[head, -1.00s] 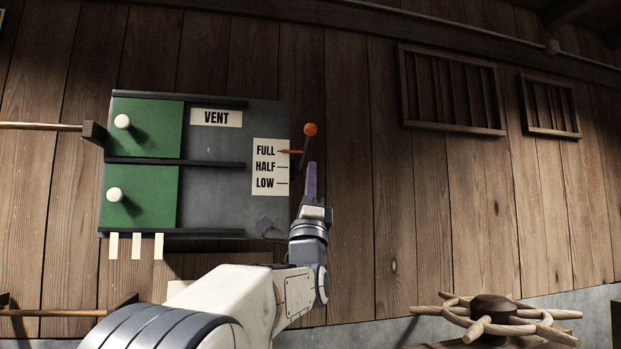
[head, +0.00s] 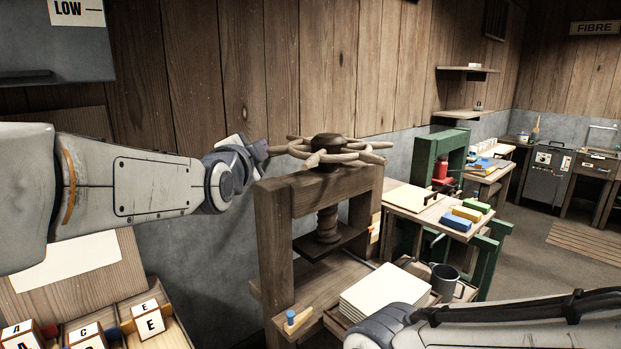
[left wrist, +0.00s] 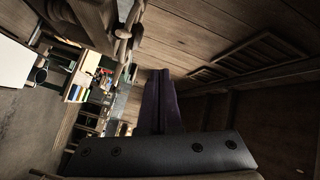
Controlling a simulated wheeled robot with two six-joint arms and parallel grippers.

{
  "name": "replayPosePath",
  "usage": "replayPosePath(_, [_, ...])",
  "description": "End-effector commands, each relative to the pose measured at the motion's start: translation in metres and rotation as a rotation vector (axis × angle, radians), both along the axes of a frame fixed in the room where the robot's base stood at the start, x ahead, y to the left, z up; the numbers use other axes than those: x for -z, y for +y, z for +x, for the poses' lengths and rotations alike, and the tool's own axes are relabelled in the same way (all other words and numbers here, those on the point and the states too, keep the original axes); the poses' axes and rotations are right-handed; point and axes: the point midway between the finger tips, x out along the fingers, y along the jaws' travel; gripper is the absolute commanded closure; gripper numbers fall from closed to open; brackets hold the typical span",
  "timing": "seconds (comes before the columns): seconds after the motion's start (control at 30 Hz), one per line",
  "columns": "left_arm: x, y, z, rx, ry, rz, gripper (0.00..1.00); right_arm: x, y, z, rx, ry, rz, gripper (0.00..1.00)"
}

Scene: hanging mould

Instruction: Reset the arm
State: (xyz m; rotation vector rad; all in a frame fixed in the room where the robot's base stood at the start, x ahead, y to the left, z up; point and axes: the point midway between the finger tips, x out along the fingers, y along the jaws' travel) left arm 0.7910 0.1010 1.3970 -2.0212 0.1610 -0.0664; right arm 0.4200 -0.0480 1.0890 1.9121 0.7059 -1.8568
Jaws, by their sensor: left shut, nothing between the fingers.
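My left arm reaches in from the left of the head view, with its wrist beside the spoked wooden wheel of the press (head: 335,150). My left gripper (head: 258,150) points away from me there and shows only in part, close to the wheel's left side; I cannot tell whether they touch. In the left wrist view its purple fingers (left wrist: 160,100) are together, with nothing between them. Part of my right arm crosses the lower right of the head view; its gripper does not show. The vent board (head: 60,55) shows only its lower corner, with the LOW label, at the upper left.
A stack of pale sheets (head: 385,290) and a grey mug (head: 444,278) stand near my right arm. Lettered blocks (head: 150,318) sit in a wooden tray at the lower left. A green press (head: 425,160) stands behind a bench. Open floor lies at the right.

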Motion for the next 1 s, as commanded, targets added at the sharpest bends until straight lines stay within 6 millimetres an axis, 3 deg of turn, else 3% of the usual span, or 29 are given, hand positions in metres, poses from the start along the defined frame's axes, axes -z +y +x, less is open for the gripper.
replayPosePath(0.03, [0.03, -0.022, -0.014, 0.046, 0.116, -0.06, 1.0, 0.0, 0.0, 0.0, 0.0, 0.0, 0.0, 0.36])
replayPosePath(0.1, [0.072, -0.046, -0.038, 0.085, 0.29, -0.145, 1.0, 0.0, 0.0, 0.0, 0.0, 0.0, 0.0, 0.36])
replayPosePath(0.23, [0.146, -0.08, -0.097, 0.105, 0.616, -0.268, 1.0, 0.0, 0.0, 0.0, 0.0, 0.0, 0.0, 0.36])
replayPosePath(0.37, [0.211, -0.096, -0.171, 0.049, 0.942, -0.351, 1.0, 0.0, 0.0, 0.0, 0.0, 0.0, 0.0, 0.36])
replayPosePath(0.5, [0.265, -0.091, -0.258, -0.096, 1.251, -0.377, 1.0, 0.0, 0.0, 0.0, 0.0, 0.0, 0.0, 0.36])
replayPosePath(0.6, [0.288, -0.078, -0.309, -0.223, 1.409, -0.365, 1.0, 0.0, 0.0, 0.0, 0.0, 0.0, 0.0, 0.36])
replayPosePath(0.73, [0.304, -0.061, -0.353, -0.353, 1.526, -0.34, 1.0, 0.0, 0.0, 0.0, 0.0, 0.0, 0.0, 0.36])
replayPosePath(0.83, [0.308, -0.056, -0.368, -0.408, 1.563, -0.329, 1.0, 0.0, 0.0, 0.0, 0.0, 0.0, 0.0, 0.36])
replayPosePath(1.0, [0.309, -0.053, -0.372, -0.426, 1.572, -0.328, 1.0, 0.0, 0.0, 0.0, 0.0, 0.0, 0.0, 0.36])
